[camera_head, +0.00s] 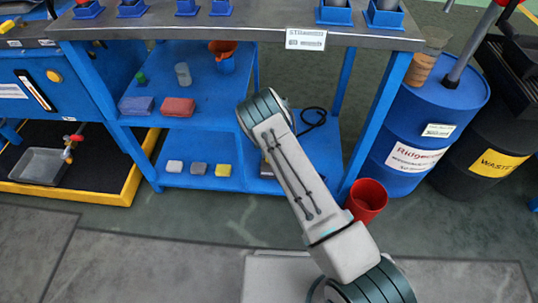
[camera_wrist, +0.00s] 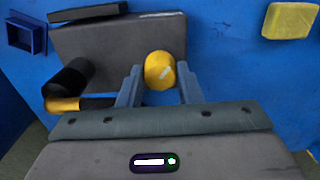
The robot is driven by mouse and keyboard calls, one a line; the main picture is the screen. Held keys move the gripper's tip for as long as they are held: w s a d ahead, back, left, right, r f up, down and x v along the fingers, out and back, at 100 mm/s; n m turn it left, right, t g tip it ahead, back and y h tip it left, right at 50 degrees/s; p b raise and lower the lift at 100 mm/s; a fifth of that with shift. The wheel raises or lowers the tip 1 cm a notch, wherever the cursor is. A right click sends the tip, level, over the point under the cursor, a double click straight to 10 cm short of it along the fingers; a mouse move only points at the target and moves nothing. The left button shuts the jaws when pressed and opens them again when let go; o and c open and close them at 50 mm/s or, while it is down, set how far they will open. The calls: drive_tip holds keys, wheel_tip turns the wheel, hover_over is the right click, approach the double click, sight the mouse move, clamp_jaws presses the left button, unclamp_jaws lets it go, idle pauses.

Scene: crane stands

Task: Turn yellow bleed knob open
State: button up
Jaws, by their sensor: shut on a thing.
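The yellow knob (camera_wrist: 160,68) is round with a short pale slanted mark on its face. It shows in the wrist view, in front of a grey box-shaped body (camera_wrist: 110,50). My gripper (camera_wrist: 160,82) has one finger on each side of the knob and is shut on it. In the head view my arm hides the gripper and the knob, low at the blue bench.
Beside the grey body are a black cylinder with a yellow end (camera_wrist: 68,78) and a yellow block (camera_wrist: 290,20). The blue bench (camera_head: 375,115) has shelves holding several blocks. A red bucket (camera_head: 367,200) and blue drum (camera_head: 425,130) stand right.

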drive_tip(key=m+b, duration=0.1)
drive_tip(key=m, duration=0.4)
drive_tip(key=shift+w+m, duration=0.1)
drive_tip(key=shift+m, duration=0.2)
drive_tip(key=m, duration=0.5)
drive_tip(key=shift+m, duration=0.3)
drive_tip(key=m, duration=0.5)
drive_tip(key=shift+b, duration=0.3)
drive_tip(key=m, duration=0.6)
drive_tip(key=o, duration=1)
drive_tip(key=shift+r, duration=0.1)
wheel_tip(320, 180, up, 8)
drive_tip(key=p, duration=0.3)
drive_tip(key=shift+f, duration=0.25)
